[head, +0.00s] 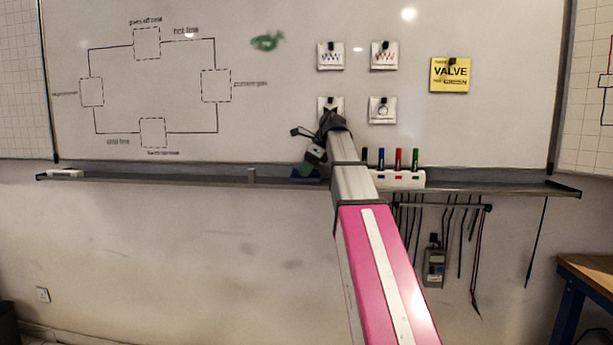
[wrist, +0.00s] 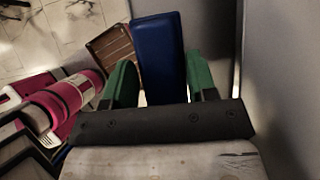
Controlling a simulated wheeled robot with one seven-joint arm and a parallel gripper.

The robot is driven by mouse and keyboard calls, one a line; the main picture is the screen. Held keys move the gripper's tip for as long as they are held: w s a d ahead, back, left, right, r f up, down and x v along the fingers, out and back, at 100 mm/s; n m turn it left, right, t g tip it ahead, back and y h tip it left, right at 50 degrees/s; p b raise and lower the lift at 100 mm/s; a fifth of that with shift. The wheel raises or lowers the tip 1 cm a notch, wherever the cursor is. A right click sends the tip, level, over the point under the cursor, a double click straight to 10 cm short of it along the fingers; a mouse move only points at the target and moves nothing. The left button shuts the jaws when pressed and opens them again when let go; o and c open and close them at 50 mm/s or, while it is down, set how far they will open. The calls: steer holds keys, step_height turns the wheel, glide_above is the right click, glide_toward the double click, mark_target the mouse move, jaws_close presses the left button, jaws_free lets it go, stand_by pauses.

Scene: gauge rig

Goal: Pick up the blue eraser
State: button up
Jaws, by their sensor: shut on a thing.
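The blue eraser (wrist: 159,50) is a long blue block in the wrist view, standing between the two green fingers of my gripper (wrist: 160,75). The fingers are shut on its sides, and its far end sticks out past the fingertips. In the head view only a small part of the eraser (head: 300,174) shows, at the height of the marker tray (head: 210,178). My gripper (head: 311,163) and arm hide the rest. I cannot tell whether the eraser touches the tray.
A white holder with several markers (head: 402,180) stands on the tray just right of my arm. Cards (head: 383,110) and a yellow note (head: 450,76) are on the whiteboard. Cables and a meter (head: 433,267) hang below. A wooden table (head: 590,268) stands at the right.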

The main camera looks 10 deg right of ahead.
step_height(320, 180, up, 2)
steer(key=shift+w+r, duration=0.1)
steer(key=shift+r, duration=0.05)
steer(key=s+a+r, duration=0.6)
steer(key=a, duration=0.4)
steer(key=shift+r, duration=0.25)
steer(key=shift+a, duration=0.1)
